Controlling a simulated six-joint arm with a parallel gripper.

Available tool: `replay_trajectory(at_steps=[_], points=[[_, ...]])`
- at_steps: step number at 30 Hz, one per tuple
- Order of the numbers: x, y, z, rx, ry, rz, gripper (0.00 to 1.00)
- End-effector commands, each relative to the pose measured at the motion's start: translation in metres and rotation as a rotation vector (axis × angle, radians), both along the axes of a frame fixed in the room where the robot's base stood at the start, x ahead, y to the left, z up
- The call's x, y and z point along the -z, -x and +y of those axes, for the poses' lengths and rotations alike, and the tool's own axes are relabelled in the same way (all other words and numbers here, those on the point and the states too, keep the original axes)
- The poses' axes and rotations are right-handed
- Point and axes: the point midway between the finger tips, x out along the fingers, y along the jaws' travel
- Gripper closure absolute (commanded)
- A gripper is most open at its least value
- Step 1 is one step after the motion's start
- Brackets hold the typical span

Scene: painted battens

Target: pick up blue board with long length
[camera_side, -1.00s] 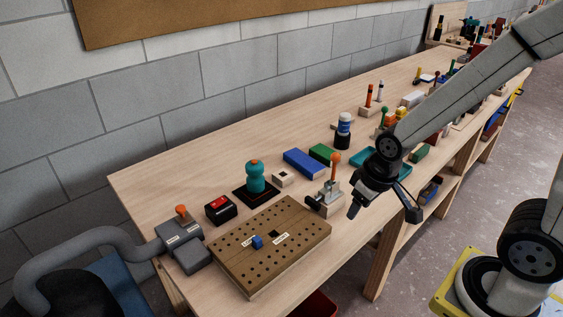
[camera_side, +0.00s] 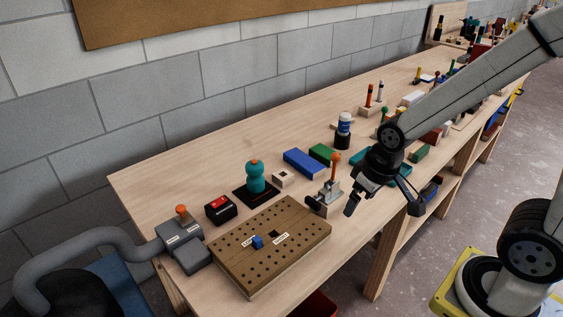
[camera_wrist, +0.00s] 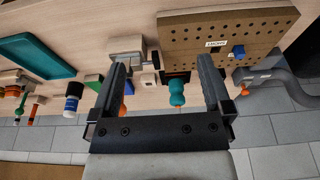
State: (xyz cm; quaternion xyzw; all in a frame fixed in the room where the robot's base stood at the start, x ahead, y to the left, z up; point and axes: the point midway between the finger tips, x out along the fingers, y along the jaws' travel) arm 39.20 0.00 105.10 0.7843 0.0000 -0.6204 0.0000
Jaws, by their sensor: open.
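A blue board (camera_side: 305,163), a long flat block, lies on the workbench behind the clamp with the orange knob. A small blue piece (camera_side: 257,242) sits on the drilled brown board; it also shows in the wrist view (camera_wrist: 238,52). My gripper (camera_side: 383,207) is open and empty, in front of and to the right of the blue board, apart from it, near the bench's front edge. In the wrist view the two fingers of my gripper (camera_wrist: 162,66) are spread, with nothing held between them. The long blue board is mostly or wholly hidden there behind the left finger.
A green block (camera_side: 321,153) lies close beside the blue board. The metal clamp with an orange knob (camera_side: 335,160) stands between it and my gripper. The drilled board (camera_side: 300,240), teal figure (camera_side: 255,178) and teal tray (camera_side: 362,158) are nearby. Bare bench lies behind the blue board.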

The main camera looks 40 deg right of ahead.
Motion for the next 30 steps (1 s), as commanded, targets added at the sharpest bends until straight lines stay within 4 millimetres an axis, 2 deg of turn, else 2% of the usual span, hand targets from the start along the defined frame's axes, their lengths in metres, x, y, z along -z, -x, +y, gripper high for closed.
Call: replay_trajectory(at_steps=[2,10,23,30], points=[[-0.011,0.000,0.000,0.000,0.000,-0.005,0.00],[-0.034,0.000,0.000,0.006,-0.005,-0.002,0.00],[-0.028,-0.011,0.011,0.255,-0.188,0.035,0.00],[-0.026,-0.029,0.020,0.510,-0.375,0.064,0.00]])
